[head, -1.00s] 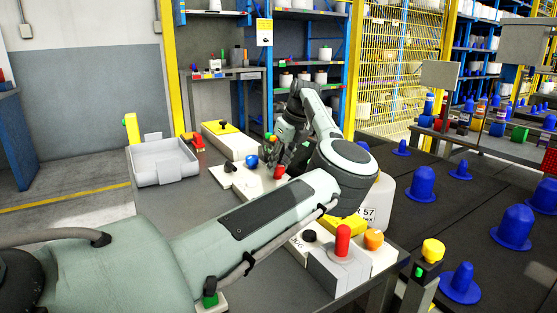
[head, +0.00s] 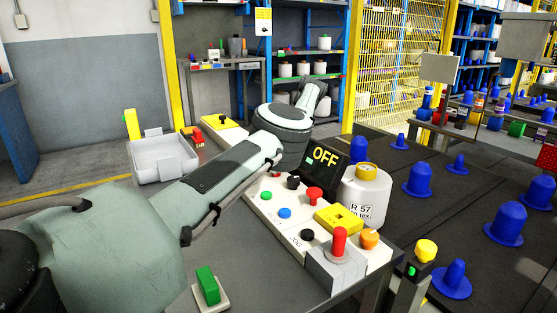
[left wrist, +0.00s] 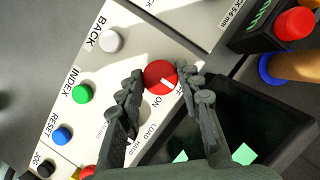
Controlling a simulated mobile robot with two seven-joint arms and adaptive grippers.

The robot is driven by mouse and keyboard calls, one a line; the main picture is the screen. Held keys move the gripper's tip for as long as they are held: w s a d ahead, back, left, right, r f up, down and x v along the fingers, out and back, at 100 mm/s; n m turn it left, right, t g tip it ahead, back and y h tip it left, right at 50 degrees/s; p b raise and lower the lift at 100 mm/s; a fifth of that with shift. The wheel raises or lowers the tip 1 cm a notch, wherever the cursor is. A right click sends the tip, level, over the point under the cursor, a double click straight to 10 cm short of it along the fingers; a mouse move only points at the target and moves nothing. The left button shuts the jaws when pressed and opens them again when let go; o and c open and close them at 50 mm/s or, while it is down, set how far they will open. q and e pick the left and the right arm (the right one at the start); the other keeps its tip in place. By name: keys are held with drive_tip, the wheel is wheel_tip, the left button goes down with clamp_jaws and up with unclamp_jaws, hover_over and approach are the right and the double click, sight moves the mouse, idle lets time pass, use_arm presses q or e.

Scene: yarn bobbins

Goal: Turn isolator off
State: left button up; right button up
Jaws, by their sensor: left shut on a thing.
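In the left wrist view, a round red knob (left wrist: 157,73) with a short white mark sits on the white panel (left wrist: 140,22), and it appears to be the isolator. "ON" is printed beside it. My left gripper (left wrist: 160,80) has one dark finger on each side of the knob and is shut on it. Which setting the white mark points to is not clear. In the head view my left arm hides the gripper and the knob. A dark screen (head: 333,172) beside the panel reads "OFF" in yellow. My right gripper is in neither view.
Close to the gripper are a white button (left wrist: 111,41), a green button (left wrist: 82,94) and a blue button (left wrist: 62,136). A red mushroom button (head: 314,193), a yellow box (head: 339,220) and a white bobbin (head: 366,195) stand right of my arm. A grey tray (head: 163,160) is left.

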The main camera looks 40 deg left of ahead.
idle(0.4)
use_arm(q)
drive_tip(key=o, duration=1.2)
drive_tip(key=shift+c, duration=0.2)
